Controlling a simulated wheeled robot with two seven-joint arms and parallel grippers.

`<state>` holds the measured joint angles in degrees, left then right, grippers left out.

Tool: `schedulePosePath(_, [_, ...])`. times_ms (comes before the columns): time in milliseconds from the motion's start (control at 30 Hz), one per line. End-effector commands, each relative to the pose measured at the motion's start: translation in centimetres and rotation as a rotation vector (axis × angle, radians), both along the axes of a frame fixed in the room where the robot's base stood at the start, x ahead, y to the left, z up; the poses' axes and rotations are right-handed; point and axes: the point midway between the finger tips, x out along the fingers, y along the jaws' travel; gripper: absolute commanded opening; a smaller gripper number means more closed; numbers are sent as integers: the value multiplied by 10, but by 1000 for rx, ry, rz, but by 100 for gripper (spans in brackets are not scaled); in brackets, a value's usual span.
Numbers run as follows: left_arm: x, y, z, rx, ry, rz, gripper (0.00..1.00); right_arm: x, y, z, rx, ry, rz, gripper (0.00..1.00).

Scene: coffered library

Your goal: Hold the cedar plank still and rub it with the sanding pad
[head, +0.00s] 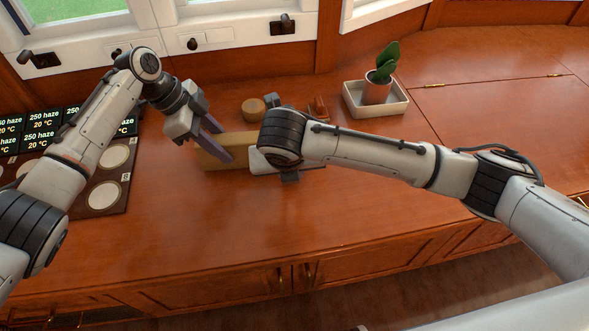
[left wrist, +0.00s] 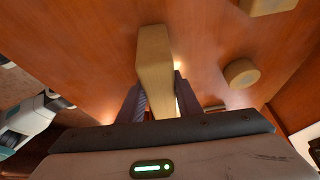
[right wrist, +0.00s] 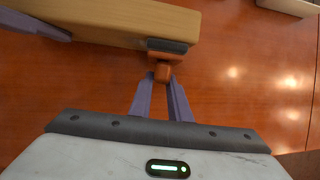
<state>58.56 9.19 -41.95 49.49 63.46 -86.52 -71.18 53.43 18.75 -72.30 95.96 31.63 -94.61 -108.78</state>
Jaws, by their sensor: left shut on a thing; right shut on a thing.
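The cedar plank (head: 215,157) is a long yellowish block lying on the red-brown counter. My left gripper (head: 222,147) is shut on it, one finger on each side; the left wrist view shows the plank (left wrist: 154,58) running away between the fingers (left wrist: 160,100). In the right wrist view my right gripper (right wrist: 160,95) is shut on the orange-brown grip of the sanding pad (right wrist: 163,70). The pad's dark grey part overlaps the edge of the plank (right wrist: 110,18); I cannot tell whether they touch. In the head view my right arm hides the pad and the plank's right end.
A round wooden piece (head: 253,110) and a small reddish-brown object (head: 318,108) stand behind the plank. A potted plant (head: 376,90) sits in a pale tray (head: 352,99) at the back. Dark panels and pale discs (head: 108,194) are at the left. The front counter is clear.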

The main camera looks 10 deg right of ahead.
Motion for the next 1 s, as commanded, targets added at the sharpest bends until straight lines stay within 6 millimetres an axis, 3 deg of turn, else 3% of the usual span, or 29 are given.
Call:
schedulePosePath(33, [-3, 4, -9, 14, 12, 2, 4, 1, 6, 0, 0, -2, 1, 0])
schedulePosePath(1000, [-4, 4, -9, 15, 12, 1, 4, 6, 65, 0, 1, -4, 1, 0])
